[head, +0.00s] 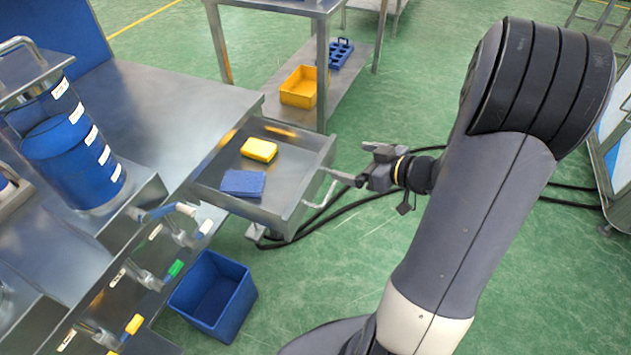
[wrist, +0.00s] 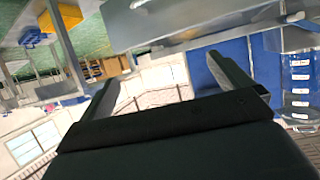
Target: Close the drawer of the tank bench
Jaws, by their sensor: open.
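The steel drawer (head: 285,208) of the tank bench (head: 165,95) is pulled out, standing well clear of the bench front. A yellow sponge (head: 259,149) and a folded blue cloth (head: 243,183) lie in it. Its bar handle (head: 326,194) is on the outer front. My gripper (head: 355,164) is open at the drawer's outer side, with one finger close to the handle. I cannot tell whether they touch. In the wrist view, tilted nearly upside down, the drawer front (wrist: 180,20) shows beyond my open, empty fingers (wrist: 135,35).
Blue tanks (head: 75,160) stand on the bench at left. Valves with coloured handles (head: 175,268) stick out below, above a blue bin (head: 213,300) on the floor. A steel table with a yellow crate (head: 298,88) stands behind. Dark hoses lie on the green floor near my gripper.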

